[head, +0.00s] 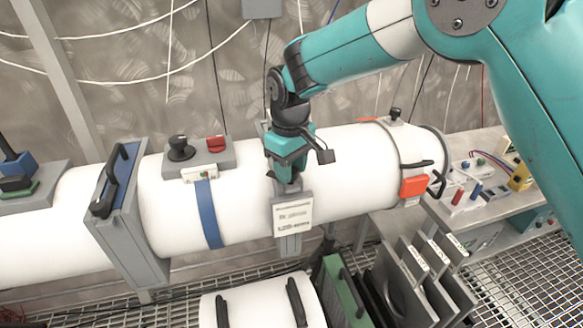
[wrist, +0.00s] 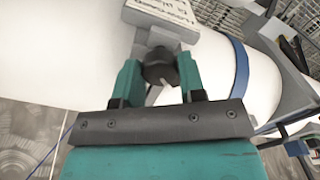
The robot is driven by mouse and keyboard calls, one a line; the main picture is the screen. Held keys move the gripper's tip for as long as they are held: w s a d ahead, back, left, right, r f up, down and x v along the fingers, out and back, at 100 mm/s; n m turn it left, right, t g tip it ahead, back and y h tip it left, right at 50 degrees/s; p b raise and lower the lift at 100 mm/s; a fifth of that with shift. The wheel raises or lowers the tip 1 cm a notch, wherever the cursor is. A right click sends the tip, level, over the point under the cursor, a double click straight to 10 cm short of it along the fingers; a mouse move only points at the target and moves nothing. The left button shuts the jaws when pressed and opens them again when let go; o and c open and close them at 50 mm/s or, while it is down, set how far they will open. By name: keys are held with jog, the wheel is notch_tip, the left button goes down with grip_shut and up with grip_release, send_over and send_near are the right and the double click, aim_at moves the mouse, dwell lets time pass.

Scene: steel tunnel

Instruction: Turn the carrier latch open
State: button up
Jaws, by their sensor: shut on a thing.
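The carrier latch shows in the wrist view as a dark round knob (wrist: 158,66) on a grey bracket (wrist: 150,38) with a printed plate (wrist: 165,14). In the head view the grey bracket (head: 290,243) and its plate (head: 292,215) sit on the front of the long white tube (head: 345,165). My gripper (head: 286,178) reaches down onto the top of this bracket. In the wrist view my gripper's two green fingers (wrist: 160,80) are shut on the knob, one on each side. In the head view the knob is mostly hidden by my gripper.
Left of my gripper are a blue strap (head: 208,215), a grey box with a black knob (head: 181,148) and red button (head: 215,143), and a clamp with a black handle (head: 108,180). An orange block (head: 414,186) is on the right. Grey panels (head: 410,285) stand below.

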jog(key=n, duration=0.4)
jog(key=shift+n, duration=0.3)
jog(key=shift+w+r+n, duration=0.1)
jog(key=shift+n, duration=1.9)
jog(key=o, duration=0.9)
jog(key=shift+o, duration=0.2)
jog(key=shift+b, duration=0.3)
notch_tip(320, 180, up, 17)
jog(key=b, duration=0.3)
jog(key=shift+r, duration=0.15)
